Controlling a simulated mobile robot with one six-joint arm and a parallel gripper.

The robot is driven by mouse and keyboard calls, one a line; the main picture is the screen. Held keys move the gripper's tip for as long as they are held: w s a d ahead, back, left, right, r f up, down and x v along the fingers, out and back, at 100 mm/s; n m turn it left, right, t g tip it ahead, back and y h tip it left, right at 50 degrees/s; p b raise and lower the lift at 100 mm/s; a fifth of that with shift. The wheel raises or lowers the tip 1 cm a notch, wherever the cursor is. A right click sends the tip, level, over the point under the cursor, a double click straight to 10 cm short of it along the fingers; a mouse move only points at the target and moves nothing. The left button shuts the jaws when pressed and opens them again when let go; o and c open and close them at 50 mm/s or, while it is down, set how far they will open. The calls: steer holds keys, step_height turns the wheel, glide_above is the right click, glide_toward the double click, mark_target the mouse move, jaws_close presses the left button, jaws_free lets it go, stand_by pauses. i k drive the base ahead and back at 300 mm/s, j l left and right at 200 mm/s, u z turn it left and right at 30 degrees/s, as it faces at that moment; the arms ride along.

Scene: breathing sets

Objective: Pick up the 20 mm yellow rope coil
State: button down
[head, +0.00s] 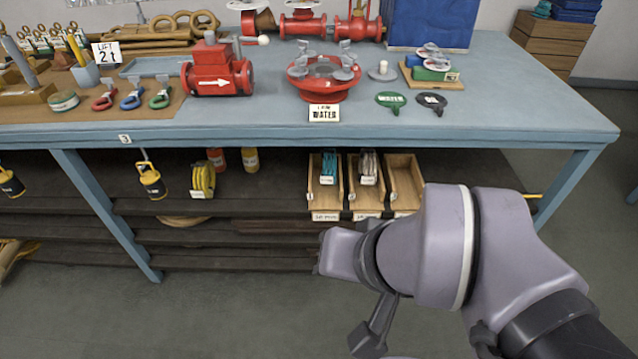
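A yellow rope coil (203,178) stands upright on the upper level of the dark slatted shelving under the blue-grey bench. It has a small white tag on its lower front, too small to read, so its size cannot be confirmed. My arm reaches in from the lower right, and its end is to the right of the coil and lower in the picture, well apart from it. Dark parts of my gripper (372,335) seem to show below the wrist, over the floor. Its fingers are not clear, and I see nothing held.
Wooden bins (315,203) right of the coil hold a teal coil (329,166) and a pale coil (368,166); the right bin looks empty. The bench edge (250,133) overhangs the shelf. Front floor is clear.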

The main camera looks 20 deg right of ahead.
mark_target(205, 173)
steer(key=i+j, duration=0.1)
steer(key=j, duration=1.65)
steer(key=i, duration=0.05)
